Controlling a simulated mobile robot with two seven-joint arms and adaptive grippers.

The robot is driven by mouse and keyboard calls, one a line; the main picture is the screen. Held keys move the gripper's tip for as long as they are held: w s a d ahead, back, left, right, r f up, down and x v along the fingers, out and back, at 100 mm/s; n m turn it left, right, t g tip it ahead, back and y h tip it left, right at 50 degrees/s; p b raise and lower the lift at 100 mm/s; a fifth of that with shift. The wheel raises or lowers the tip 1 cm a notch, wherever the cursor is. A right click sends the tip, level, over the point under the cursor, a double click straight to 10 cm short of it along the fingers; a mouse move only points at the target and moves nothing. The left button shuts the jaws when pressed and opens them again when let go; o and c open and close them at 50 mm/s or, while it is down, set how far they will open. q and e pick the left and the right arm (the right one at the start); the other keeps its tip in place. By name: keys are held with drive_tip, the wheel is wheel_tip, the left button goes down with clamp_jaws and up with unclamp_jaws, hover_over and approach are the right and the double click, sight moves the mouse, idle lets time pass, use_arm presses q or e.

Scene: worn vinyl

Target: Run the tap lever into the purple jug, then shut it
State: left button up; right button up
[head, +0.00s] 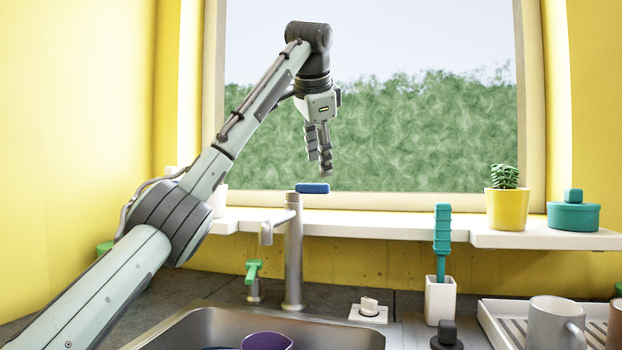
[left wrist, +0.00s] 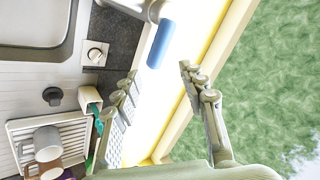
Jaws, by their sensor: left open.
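The grey metal tap (head: 293,255) stands behind the sink, its spout pointing left. Its blue lever (head: 312,188) sits on top and points right; it also shows in the left wrist view (left wrist: 161,43). The purple jug (head: 266,341) is in the sink, below the spout in the head view; only its rim and upper part show, and its water level is hidden. My left gripper (head: 319,168) is open and empty, pointing down just above the lever in the head view. In the left wrist view, the lever lies beyond the gap between the fingertips (left wrist: 158,75). My right gripper is not in view.
A green-topped dispenser (head: 253,270) stands left of the tap. Right of it are a white plate with a knob (head: 368,309), a white holder with a teal brush (head: 440,300) and a drying rack (head: 492,318) with a mug (head: 556,318). The window sill (head: 400,224) runs behind.

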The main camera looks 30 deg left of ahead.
use_arm(q)
drive_tip(key=shift+x, duration=2.5)
drive_tip(key=shift+w, duration=0.1)
drive_tip(key=shift+x, duration=0.95)
